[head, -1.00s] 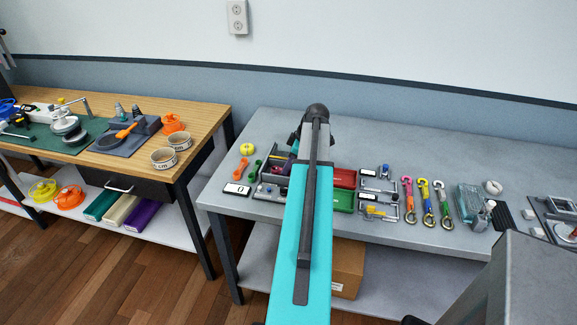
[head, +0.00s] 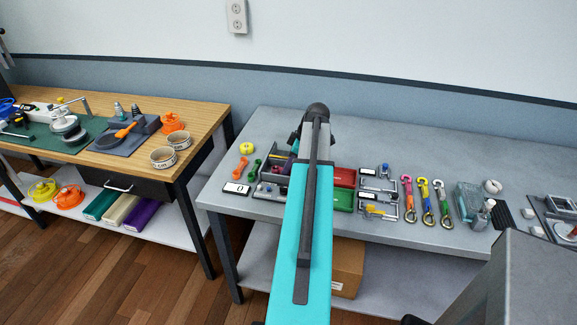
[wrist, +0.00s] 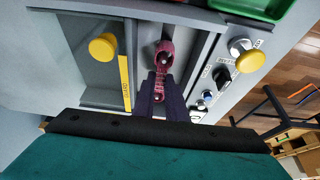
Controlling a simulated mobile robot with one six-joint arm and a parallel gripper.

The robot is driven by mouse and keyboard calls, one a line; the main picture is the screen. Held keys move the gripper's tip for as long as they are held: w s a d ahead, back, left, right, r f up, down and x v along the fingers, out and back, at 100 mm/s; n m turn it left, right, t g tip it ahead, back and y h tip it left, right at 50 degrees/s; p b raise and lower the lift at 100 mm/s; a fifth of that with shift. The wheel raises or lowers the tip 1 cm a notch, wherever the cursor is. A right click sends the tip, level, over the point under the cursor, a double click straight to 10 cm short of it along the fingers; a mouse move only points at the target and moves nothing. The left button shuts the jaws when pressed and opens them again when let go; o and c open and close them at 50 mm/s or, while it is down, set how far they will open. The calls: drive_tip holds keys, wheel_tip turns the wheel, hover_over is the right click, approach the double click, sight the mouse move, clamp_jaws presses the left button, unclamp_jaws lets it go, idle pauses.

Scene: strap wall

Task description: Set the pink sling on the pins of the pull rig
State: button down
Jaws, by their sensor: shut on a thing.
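The pink sling (wrist: 165,50) shows in the wrist view, a dark pink band with a loop at its far end. My gripper (wrist: 159,80) is shut on the sling, its two dark fingers on either side of the band. A small round pin-like end shows inside the loop; I cannot tell whether the loop is seated on it. The grey pull rig (wrist: 62,44) lies under the sling, with a slot, a yellow strip and yellow knobs.
A green bin (head: 342,200) and a red bin (head: 344,177) stand right of the rig. Coloured hooked straps (head: 424,202) lie further right. The back of the grey bench is clear.

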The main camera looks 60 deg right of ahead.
drive_tip(key=shift+f, duration=0.15)
idle(0.3)
drive_tip(key=c, duration=1.7)
unclamp_jaws()
drive_tip(key=shift+o, duration=0.4)
drive_tip(key=o, duration=0.3)
drive_tip(key=shift+s+r+p, duration=0.1)
drive_tip(key=shift+r+p, duration=1.25)
drive_tip(key=shift+r, duration=1.7)
